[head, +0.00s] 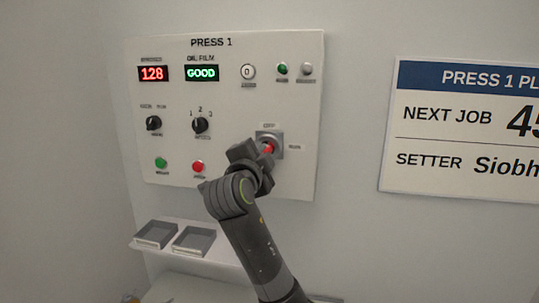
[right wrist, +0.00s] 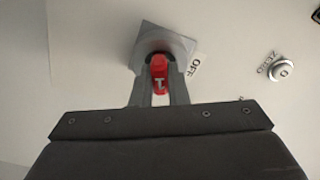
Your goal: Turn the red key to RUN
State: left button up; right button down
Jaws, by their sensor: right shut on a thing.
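The red key (head: 269,148) sits in a square grey key switch plate (head: 277,141) at the lower right of the PRESS 1 panel (head: 230,190). My right gripper (head: 262,150) is at the key and partly covers it in the head view. In the right wrist view the red key (right wrist: 159,72) is between the two fingers of my right gripper (right wrist: 159,90), which are shut on it. The OFF label (right wrist: 194,66) shows beside the switch plate (right wrist: 165,42). A label to the right of the switch in the head view is too blurred to read surely. My left gripper is out of view.
Near the key are a red button (head: 198,167), a green button (head: 161,163) and two black knobs (head: 200,125). A shelf with two grey trays (head: 194,240) juts out below. A PRESS 1 sign (head: 460,135) hangs on the right; the wall between is bare.

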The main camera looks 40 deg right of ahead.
jog(key=shift+m, duration=0.3)
jog(key=shift+m+b, duration=2.5)
jog(key=shift+m, duration=0.7)
jog(key=c, duration=1.3)
grip_release()
jog(key=shift+r, duration=0.1)
jog(key=shift+c, duration=0.2)
